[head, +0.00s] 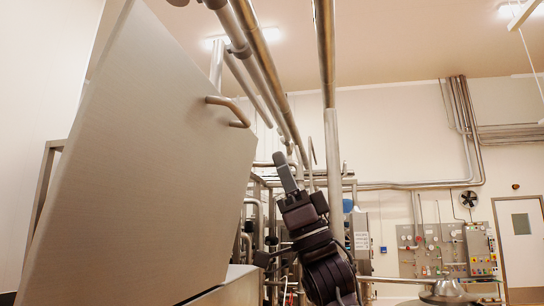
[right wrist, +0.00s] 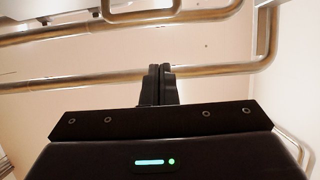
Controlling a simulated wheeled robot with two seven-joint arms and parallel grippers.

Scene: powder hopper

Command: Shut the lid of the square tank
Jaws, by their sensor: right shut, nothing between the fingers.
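The lid (head: 140,150) of the square tank is a large brushed metal plate, raised and tilted, filling the left of the head view. A bent bar handle (head: 230,111) sits near its upper right edge. A strip of the tank body (head: 232,289) shows below the lid; the rest is hidden. My right gripper (head: 284,170) points up, right of the lid and below the handle, apart from both. It is shut and empty; its closed fingers (right wrist: 161,82) also show in the right wrist view. My left gripper is not in view.
Steel pipes (head: 326,60) run overhead and down close to my right arm. More pipework stands behind the gripper. A wall panel with gauges (head: 420,250), a fan (head: 468,198) and a door (head: 520,240) are far back at the right.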

